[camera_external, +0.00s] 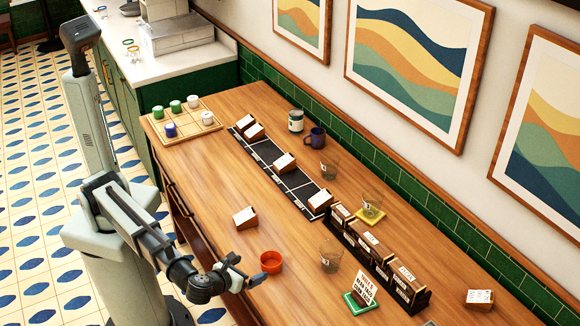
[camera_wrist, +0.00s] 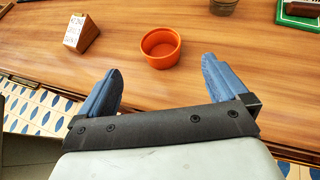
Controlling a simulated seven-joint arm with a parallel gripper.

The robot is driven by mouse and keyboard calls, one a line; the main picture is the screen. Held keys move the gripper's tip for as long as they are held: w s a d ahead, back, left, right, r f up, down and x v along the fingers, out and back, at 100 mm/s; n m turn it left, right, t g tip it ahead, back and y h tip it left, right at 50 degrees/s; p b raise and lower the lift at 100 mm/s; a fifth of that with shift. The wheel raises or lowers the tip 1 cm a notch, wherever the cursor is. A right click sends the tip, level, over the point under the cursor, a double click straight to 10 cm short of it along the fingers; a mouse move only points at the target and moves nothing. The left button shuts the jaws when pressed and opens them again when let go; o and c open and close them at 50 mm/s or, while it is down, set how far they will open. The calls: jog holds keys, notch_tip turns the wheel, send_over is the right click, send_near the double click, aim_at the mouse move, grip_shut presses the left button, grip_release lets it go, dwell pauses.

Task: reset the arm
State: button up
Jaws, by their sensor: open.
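My gripper (camera_external: 241,276) is open and empty, low over the front edge of the wooden table (camera_external: 215,190). Its two blue fingers (camera_wrist: 158,92) show spread apart in the wrist view. An orange bowl (camera_external: 271,262) stands upright on the table just beyond the fingers and apart from them. In the wrist view the bowl (camera_wrist: 160,47) looks empty and lies ahead of the gap between the fingers. My arm is bent, reaching from its base at the left of the table.
A wooden block with a white label (camera_external: 245,218) lies near the bowl. A black strip (camera_external: 268,152) carries similar blocks.

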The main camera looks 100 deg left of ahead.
jog(key=shift+s+d+r, duration=0.25)
jog(key=shift+d+r, duration=0.05)
jog(key=shift+d, duration=0.25)
jog(key=s+d+f+n+g+h, duration=0.1)
jog(key=d+f+n+h, duration=0.15)
jog(key=d+f, duration=0.55)
jog(key=d+f+n+g+h, duration=0.1)
jog(key=d+f+h, duration=0.25)
jog(key=f, duration=0.85)
jog(key=s+a+f+n+g, duration=0.2)
jog(key=s+a+f+n, duration=0.15)
jog(key=a+f, duration=0.4)
jog(key=s+a+f+n+g+h, duration=0.1)
jog(key=s+a+f+n+g, duration=0.1)
jog(key=s+a+f, duration=0.5)
jog(key=s+a+f+n+g, duration=0.25)
jog(key=a+f, duration=0.35)
jog(key=f, duration=0.3)
jog(key=s+a+f+n+g+h, duration=0.1)
jog(key=s+a+f+n, duration=0.2)
jog(key=s, duration=0.5)
jog(key=s+a+f+n+g+h, duration=0.1)
jog(key=s+a+f+n+h, duration=0.1)
jog(key=s, duration=0.6)
jog(key=s+a+f+n+g+h, duration=0.1)
jog(key=s+a+f+n, duration=0.3)
jog(key=s+f+n, duration=0.2)
jog(key=s, duration=0.2)
jog(key=shift+s+f, duration=0.2)
jog(key=shift+s, duration=0.15)
